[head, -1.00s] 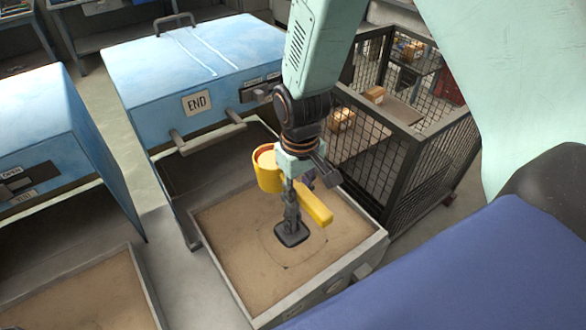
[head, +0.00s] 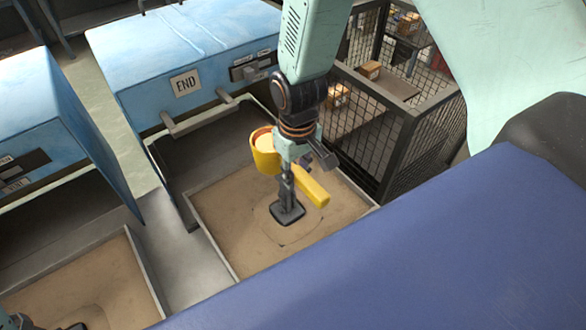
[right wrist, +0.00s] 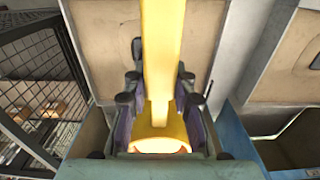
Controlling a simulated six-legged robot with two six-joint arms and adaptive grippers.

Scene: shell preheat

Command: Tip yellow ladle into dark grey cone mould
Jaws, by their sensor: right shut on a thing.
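My right gripper (head: 292,165) is shut on the yellow ladle (head: 313,187). The ladle's cup (head: 264,159) sticks out to the left of the gripper with its opening upward, showing a pale inside or content. Its handle slants down to the right. In the right wrist view the ladle (right wrist: 163,60) runs between the fingers (right wrist: 160,100), cup end at the bottom. A dark grey post with a square foot (head: 288,214) shows below the gripper; I cannot make out a cone shape.
A sand-filled tray (head: 235,235) lies under the ladle; another sand tray (head: 90,275) is at the lower left. A blue box labelled END (head: 185,55) stands behind. A black mesh cage (head: 390,130) with cartons is close on the right.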

